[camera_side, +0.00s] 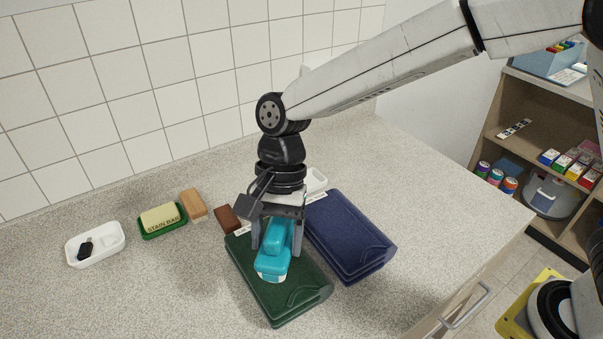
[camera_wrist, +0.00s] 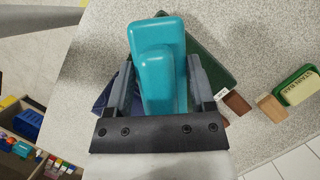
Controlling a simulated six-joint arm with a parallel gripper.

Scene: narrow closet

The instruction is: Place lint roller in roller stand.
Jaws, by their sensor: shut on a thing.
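The teal thing (camera_side: 275,248), which I take for the lint roller, has a white lower edge and is between the fingers of my gripper (camera_side: 277,240). My gripper is shut on it. It also shows in the wrist view as a rounded teal body (camera_wrist: 158,60) between the two grey fingers (camera_wrist: 163,85). It is over the dark green folded item (camera_side: 300,298); I cannot tell whether it touches it. I cannot make out a roller stand for certain. A white piece (camera_side: 316,181) is partly hidden behind my gripper.
A navy folded item (camera_side: 350,238) lies right of the green one. A white dish (camera_side: 95,244) with a black object, a green soap tray (camera_side: 162,221), a tan block (camera_side: 193,203) and a brown block (camera_side: 227,219) are at left. The counter's front left is clear.

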